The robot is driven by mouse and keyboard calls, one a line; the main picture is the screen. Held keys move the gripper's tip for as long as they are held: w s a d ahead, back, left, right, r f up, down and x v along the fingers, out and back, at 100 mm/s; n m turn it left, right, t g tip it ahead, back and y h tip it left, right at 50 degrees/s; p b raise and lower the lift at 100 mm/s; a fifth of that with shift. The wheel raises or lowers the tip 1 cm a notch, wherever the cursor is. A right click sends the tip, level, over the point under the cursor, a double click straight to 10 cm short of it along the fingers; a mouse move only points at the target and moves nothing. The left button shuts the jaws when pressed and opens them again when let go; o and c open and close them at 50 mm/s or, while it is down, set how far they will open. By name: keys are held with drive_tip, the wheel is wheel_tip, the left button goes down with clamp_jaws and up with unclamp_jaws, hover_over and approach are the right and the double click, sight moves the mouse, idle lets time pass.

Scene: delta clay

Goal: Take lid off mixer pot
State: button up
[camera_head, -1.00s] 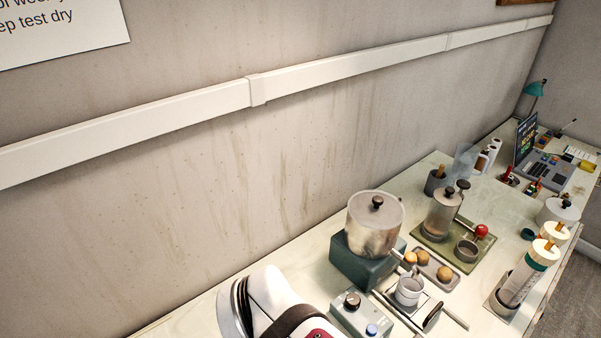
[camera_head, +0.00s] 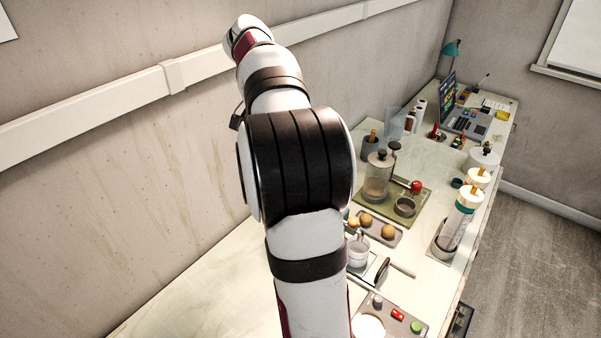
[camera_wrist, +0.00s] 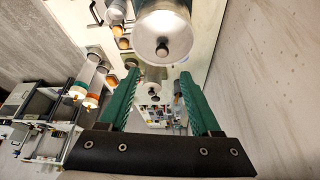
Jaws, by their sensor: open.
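The mixer pot (camera_wrist: 165,7) is a large metal pot at the top of the wrist view. Its pale round lid (camera_wrist: 148,44) is on it, with a dark knob (camera_wrist: 163,48) at the centre facing my camera. My gripper (camera_wrist: 158,78) has two green fingers spread wide with nothing between them. In the wrist picture the knob shows above the fingertips, apart from them. In the head view my raised arm hides the pot, and the gripper itself cannot be made out.
A green tray (camera_head: 420,212) holds a glass jar (camera_head: 377,178) and a small cup. A tray with round brown pieces (camera_head: 389,231) lies nearer. Tall white cylinders (camera_head: 465,212) stand at the bench's right edge. The wall (camera_head: 120,200) is close on the left.

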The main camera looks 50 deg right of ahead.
drive_tip(key=x, duration=1.1)
drive_tip(key=shift+w+d+r, duration=0.1)
drive_tip(key=shift+w, duration=0.1)
clamp_jaws()
